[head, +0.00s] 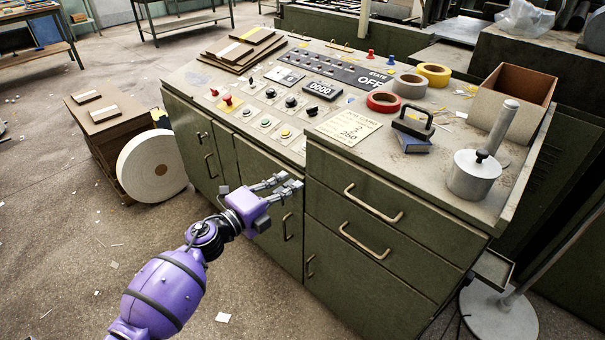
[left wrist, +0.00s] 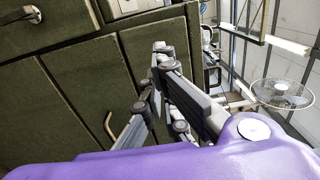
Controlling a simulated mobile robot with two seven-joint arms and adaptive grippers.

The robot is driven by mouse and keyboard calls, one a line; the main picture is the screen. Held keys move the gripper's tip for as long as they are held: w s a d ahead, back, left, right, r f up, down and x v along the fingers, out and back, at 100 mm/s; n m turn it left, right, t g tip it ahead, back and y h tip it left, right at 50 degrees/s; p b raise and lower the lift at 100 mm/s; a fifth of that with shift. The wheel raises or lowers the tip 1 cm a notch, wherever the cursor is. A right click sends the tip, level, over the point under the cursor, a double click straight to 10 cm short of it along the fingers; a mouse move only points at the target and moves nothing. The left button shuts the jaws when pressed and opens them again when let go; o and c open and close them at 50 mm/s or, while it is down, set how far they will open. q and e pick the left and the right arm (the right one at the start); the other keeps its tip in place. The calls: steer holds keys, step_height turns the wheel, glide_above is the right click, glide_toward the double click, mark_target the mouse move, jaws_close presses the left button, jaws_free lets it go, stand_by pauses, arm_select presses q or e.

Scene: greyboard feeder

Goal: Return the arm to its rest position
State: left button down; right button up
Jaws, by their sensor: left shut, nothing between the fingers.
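My purple left arm comes in from the lower left in the head view. Its gripper (head: 284,188) is shut and empty, held in front of the green control cabinet (head: 262,170), just below the counter edge. In the left wrist view the gripper fingers (left wrist: 155,85) show in front of the green cabinet doors (left wrist: 80,75), with nothing between them. I cannot tell the exact gap between the fingers and the cabinet front. My right gripper is not in view.
On the counter are a panel of buttons (head: 264,124), a counter display (head: 322,89), a red tape roll (head: 384,102), a paper sign (head: 349,127) and a metal cylinder weight (head: 474,177). A large white roll (head: 152,166) stands at left. The floor (head: 60,250) at lower left is mostly clear.

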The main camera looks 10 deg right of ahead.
arm_select(q)
steer(key=s+a+r+n+t+y+p, duration=0.1)
steer(key=a+r+n+t+y, duration=0.25)
steer(key=a+n, duration=0.35)
steer(key=s+a+f+n+y+p, duration=0.2)
steer(key=s+a+f+n+y, duration=0.1)
steer(key=s+a+f+n, duration=0.3)
steer(key=s+a+f+n+y+p, duration=0.3)
steer(key=s+a+f+n+y, duration=0.15)
steer(key=s+n, duration=0.3)
steer(key=s+a+f+n+g+y+p, duration=0.1)
steer(key=s+a+f+n+p, duration=0.1)
steer(key=s, duration=0.9)
steer(key=s+a+f+n+g+y+p, duration=0.1)
steer(key=s+a+f+n+g, duration=0.1)
steer(key=s, duration=0.9)
steer(key=s+a+f+n+g+y+p, duration=0.1)
steer(key=s+a+f+n+g+p, duration=0.1)
steer(key=s, duration=0.9)
steer(key=a+f+n, duration=0.1)
steer(key=a+n, duration=0.1)
steer(key=a, duration=0.1)
steer(key=shift+s+p, duration=0.35)
steer(key=shift+s, duration=0.05)
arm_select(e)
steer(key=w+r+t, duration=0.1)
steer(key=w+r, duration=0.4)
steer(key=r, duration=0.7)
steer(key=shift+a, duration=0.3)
